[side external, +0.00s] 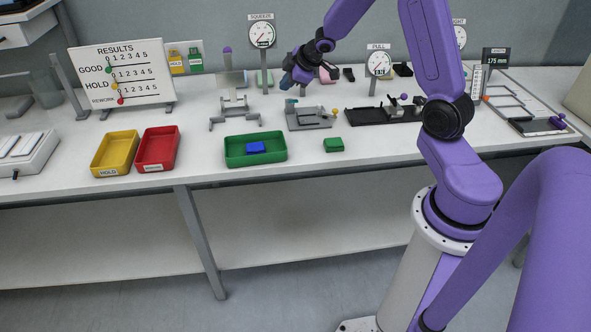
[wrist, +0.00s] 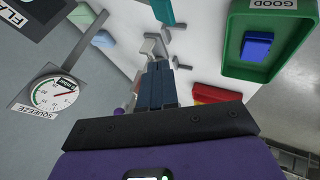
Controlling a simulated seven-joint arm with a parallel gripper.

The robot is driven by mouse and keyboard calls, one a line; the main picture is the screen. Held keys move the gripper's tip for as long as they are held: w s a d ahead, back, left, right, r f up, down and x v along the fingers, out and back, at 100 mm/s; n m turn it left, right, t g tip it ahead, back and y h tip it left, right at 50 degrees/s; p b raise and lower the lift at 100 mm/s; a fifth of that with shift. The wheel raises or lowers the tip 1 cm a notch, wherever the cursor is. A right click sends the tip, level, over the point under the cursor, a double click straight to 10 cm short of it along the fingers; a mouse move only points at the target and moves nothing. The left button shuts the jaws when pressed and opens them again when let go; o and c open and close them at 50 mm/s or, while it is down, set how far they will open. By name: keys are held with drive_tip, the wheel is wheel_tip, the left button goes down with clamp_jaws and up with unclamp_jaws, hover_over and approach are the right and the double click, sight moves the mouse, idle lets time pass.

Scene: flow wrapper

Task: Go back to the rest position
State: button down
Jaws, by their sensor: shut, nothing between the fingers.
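My gripper (side external: 289,83) is raised above the back middle of the bench in the side external view, in front of the dials. In the wrist view its dark blue fingers (wrist: 157,88) are together, with nothing seen between them. The rest position itself is not marked in either view.
A green tray (side external: 229,154) holds a blue block (side external: 256,147); a green block (side external: 333,145) lies beside it. Yellow (side external: 97,166) and red (side external: 141,164) trays stand left. Fixtures (side external: 310,118) and the SQUEEZE dial (side external: 262,35) stand near my gripper. The bench's front strip has free room.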

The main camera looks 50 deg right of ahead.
drive_tip(key=s+a+r+n+g+y, duration=0.1)
drive_tip(key=s+a+r, duration=0.1)
drive_tip(key=s+a, duration=0.6)
drive_tip(key=s+a+r+g, duration=0.2)
drive_tip(key=s+a, duration=0.4)
drive_tip(key=a, duration=0.5)
drive_tip(key=s+a+n+g, duration=0.1)
drive_tip(key=s+g, duration=0.1)
drive_tip(key=s, duration=0.9)
drive_tip(key=s+a+r+n+g, duration=0.1)
drive_tip(key=s+a+g, duration=0.1)
drive_tip(key=s, duration=1)
drive_tip(key=shift+a+r+n+g, duration=0.3)
drive_tip(key=shift+n, duration=0.1)
